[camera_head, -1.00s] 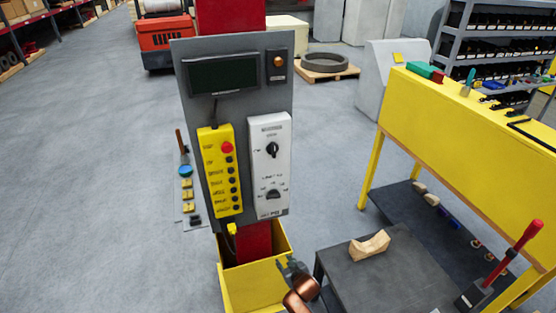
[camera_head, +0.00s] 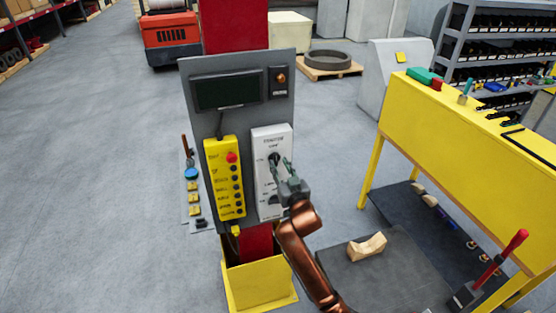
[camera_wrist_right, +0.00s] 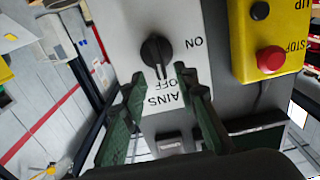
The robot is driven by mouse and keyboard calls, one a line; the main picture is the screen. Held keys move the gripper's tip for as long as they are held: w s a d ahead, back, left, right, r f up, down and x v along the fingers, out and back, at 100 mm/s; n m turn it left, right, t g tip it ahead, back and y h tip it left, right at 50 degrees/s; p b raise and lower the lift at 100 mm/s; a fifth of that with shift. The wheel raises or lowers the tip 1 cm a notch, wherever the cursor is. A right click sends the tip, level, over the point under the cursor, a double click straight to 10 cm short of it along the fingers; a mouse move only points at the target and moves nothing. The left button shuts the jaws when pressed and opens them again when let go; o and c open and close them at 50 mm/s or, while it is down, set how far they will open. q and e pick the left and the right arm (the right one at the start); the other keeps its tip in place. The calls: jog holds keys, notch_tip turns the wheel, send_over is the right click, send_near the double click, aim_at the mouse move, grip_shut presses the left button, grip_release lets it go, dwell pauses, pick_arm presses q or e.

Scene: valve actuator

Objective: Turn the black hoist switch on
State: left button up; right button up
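The black hoist switch (camera_head: 273,157) is a rotary knob on the upper part of a white control box (camera_head: 262,142). In the right wrist view the black switch (camera_wrist_right: 155,48) shows close up, its handle pointing at the OFF mark, with ON off to the right. My right gripper (camera_head: 281,166) is in front of the white box near the switch. In the wrist view its green fingers (camera_wrist_right: 158,72) are apart, one on each side of the lower end of the handle, with nothing held between them. Contact cannot be told. My left gripper is not in view.
A yellow button pendant (camera_head: 224,180) with a red stop button (camera_head: 232,157) hangs left of the white box on the grey panel (camera_head: 190,110). A yellow bin (camera_head: 262,284) stands below. A yellow workbench (camera_head: 470,125) is at the right.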

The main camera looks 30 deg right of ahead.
aim_at(275, 159)
jog(key=shift+x, duration=1.45)
jog(key=shift+c, duration=0.5)
grip_shut()
